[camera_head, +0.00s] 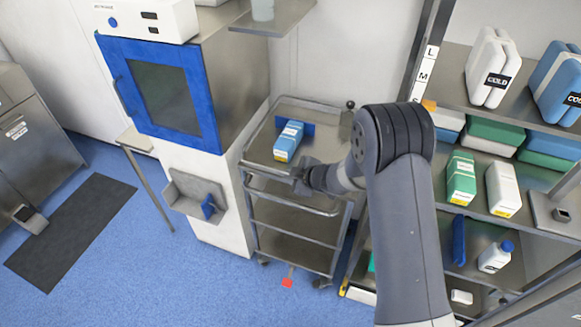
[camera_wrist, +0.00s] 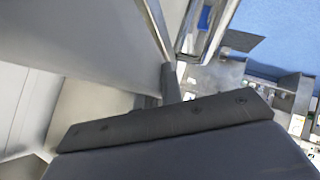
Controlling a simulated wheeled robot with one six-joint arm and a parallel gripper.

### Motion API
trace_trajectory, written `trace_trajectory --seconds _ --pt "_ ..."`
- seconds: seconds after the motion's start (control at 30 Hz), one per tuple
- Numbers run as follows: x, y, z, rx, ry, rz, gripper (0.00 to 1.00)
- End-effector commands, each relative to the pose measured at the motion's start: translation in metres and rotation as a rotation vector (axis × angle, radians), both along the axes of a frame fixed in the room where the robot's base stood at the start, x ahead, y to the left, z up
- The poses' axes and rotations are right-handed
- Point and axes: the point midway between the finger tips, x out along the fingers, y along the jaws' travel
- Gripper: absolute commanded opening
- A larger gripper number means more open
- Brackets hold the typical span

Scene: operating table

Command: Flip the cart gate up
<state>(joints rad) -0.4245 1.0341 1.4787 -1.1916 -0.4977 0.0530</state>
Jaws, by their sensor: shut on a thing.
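The steel cart (camera_head: 292,243) stands in the middle of the head view, between the blue-doored cabinet and the shelves. Its gate (camera_head: 280,203) is a bent tube rail at the front, just below the top shelf. My gripper (camera_head: 301,178) is at the front edge of the cart, shut on the gate. My arm hides the cart's right side. In the wrist view, my dark gripper (camera_wrist: 170,88) meets a bright metal rail (camera_wrist: 153,22). The contact itself is small and partly hidden.
A blue and white box (camera_head: 288,141) lies on the cart's top shelf. The blue-doored cabinet (camera_head: 165,95) is close on the left, with a wall bin (camera_head: 187,203) below. Loaded shelves (camera_head: 480,150) are close on the right. The blue floor ahead is clear.

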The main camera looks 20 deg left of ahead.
Motion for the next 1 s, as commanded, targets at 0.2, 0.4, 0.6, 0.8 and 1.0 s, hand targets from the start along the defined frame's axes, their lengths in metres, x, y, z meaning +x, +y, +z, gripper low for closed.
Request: trace_trajectory --seconds 0.2,0.4,0.6,0.8,1.0 --pt "0.006 -0.001 0.005 0.007 0.114 0.001 0.0" --pt "0.013 -0.001 0.004 0.018 0.233 0.002 0.0" --pt "0.019 -0.002 0.003 0.027 0.347 0.001 0.0" --pt "0.023 -0.002 0.003 0.035 0.443 0.001 0.0" --pt "0.026 -0.002 0.002 0.041 0.511 -0.001 0.0"
